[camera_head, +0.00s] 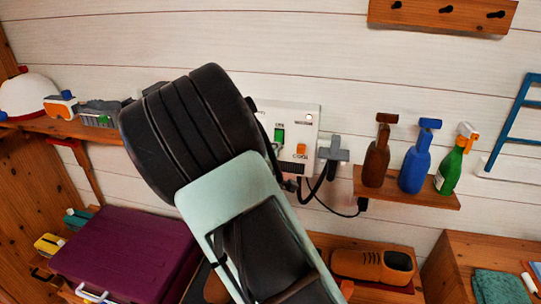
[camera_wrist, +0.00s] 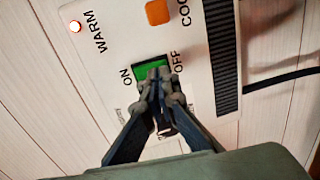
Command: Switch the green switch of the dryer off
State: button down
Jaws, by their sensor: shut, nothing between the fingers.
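The dryer's white panel (camera_head: 308,120) is on the wall, partly hidden behind my arm in the head view. Its green switch (camera_head: 279,134) shows beside my arm, with an orange switch (camera_head: 301,149) to its lower right. In the wrist view the green switch (camera_wrist: 150,68) lies between the words ON, at left, and OFF, at right. My gripper (camera_wrist: 160,80) is shut and empty, its tips overlapping the lower edge of the green switch. I cannot tell whether they touch it. A small indicator light (camera_wrist: 75,26) near WARM glows. My fingers are hidden in the head view.
A grey plug (camera_head: 334,150) with black cables is right of the panel. A shelf (camera_head: 430,196) holds brown, blue and green spray bottles. A purple case (camera_head: 125,250) is lower left, and a brown shoe (camera_head: 372,266) lies below the panel.

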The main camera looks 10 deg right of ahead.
aim_at(279, 138)
jog(key=shift+x, duration=1.05)
jog(key=shift+f, duration=0.15)
jog(key=shift+w+d+t+h+b, duration=0.1)
jog(key=shift+w+t+h+b, duration=0.25)
jog(key=shift+b, duration=0.65)
jog(key=shift+s+f, duration=0.1)
jog(key=shift+s, duration=0.05)
